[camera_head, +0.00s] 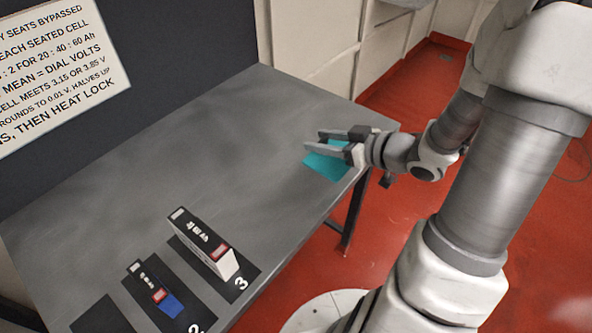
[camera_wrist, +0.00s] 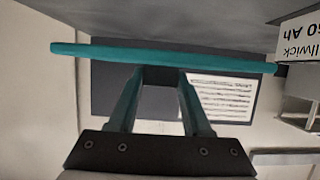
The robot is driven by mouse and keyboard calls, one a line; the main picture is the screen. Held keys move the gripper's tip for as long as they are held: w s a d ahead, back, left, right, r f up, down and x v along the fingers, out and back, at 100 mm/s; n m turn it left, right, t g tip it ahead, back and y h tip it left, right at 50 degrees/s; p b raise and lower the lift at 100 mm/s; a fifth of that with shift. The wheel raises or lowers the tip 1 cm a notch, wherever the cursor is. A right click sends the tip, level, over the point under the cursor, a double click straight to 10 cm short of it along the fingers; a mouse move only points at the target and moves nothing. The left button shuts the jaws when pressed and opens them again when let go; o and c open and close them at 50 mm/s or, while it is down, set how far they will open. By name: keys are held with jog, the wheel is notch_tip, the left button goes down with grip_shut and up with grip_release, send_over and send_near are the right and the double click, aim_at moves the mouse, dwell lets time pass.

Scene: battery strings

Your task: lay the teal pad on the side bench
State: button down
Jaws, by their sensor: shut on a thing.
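The thin teal pad (camera_head: 326,167) is at the right edge of the grey bench (camera_head: 235,140) in the head view. My gripper (camera_head: 322,142) is shut on it, and its fingers cover part of the pad. In the wrist view the pad (camera_wrist: 110,53) shows nearly edge-on as a long strip across the fingertips (camera_wrist: 160,76). I cannot tell whether the pad touches the bench top or hangs just above it. The head view does not show which bench is called the side bench.
A white-sided cell (camera_head: 203,242) stands on the mat marked 3, and a black and blue cell (camera_head: 154,290) is on the mat marked 2. A sign (camera_head: 55,70) hangs on the dark back panel. The bench's middle is clear. A labelled box (camera_wrist: 300,38) shows in the wrist view.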

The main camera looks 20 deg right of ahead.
jog(key=b+x, duration=0.1)
jog(key=x, duration=0.3)
jog(key=d+f+x, duration=0.1)
jog(key=x, duration=0.3)
jog(key=b+x, duration=0.1)
jog(key=x, duration=0.4)
jog(key=shift+d+f+b, duration=0.2)
jog(key=shift+f+b, duration=0.15)
notch_tip(320, 180, down, 4)
jog(key=shift+w+f+b, duration=0.1)
jog(key=shift+w+b, duration=0.05)
jog(key=shift+b, duration=0.4)
